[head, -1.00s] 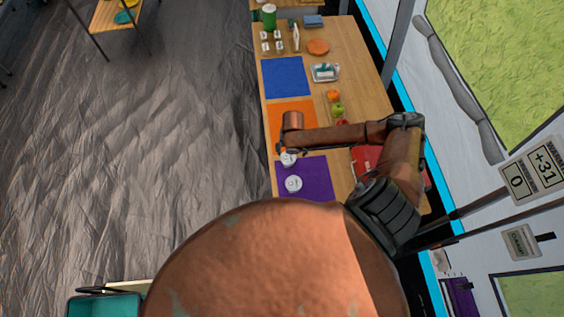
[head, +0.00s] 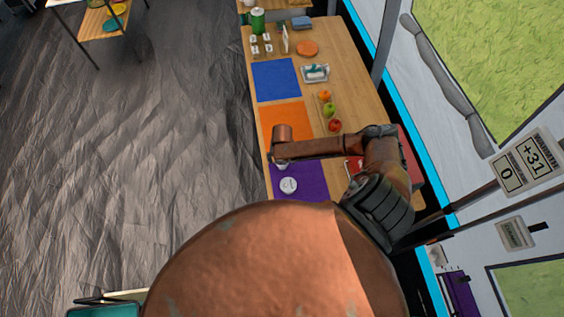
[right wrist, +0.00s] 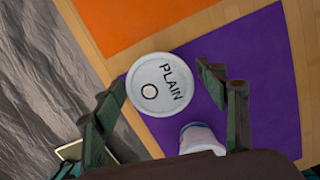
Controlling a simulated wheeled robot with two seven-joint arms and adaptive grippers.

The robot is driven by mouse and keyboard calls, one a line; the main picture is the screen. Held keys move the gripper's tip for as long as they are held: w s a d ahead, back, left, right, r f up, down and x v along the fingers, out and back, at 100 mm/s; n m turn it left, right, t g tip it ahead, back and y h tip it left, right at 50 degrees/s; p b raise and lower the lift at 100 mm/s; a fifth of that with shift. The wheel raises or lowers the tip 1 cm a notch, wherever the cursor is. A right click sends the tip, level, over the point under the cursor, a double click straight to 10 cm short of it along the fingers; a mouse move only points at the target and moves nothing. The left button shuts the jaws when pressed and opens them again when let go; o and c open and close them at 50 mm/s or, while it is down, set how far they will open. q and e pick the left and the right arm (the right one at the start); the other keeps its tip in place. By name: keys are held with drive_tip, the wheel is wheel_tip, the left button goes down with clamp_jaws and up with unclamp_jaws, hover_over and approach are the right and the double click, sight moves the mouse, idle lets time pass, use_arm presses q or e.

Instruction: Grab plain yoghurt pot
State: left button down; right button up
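The plain yoghurt pot (right wrist: 150,92) has a round white lid with "PLAIN" on it. In the right wrist view it lies between the two fingers of my right gripper (right wrist: 163,79), at the edge of the purple mat (right wrist: 265,75). The fingers are apart, and I cannot tell whether either touches the pot. In the head view my right gripper (head: 279,161) largely hides the plain pot. A second white pot (head: 288,185) stands on the purple mat; it also shows in the right wrist view (right wrist: 200,138), close beside the plain pot. My left gripper is not in view.
The wooden table (head: 345,90) also holds an orange mat (head: 285,118), a blue mat (head: 275,80), fruit (head: 330,110), a small tray (head: 315,73) and a red item (head: 354,168) near my right arm. Open floor lies left of the table.

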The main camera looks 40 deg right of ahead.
drive_tip(key=c, duration=1.1)
drive_tip(key=shift+r, duration=0.1)
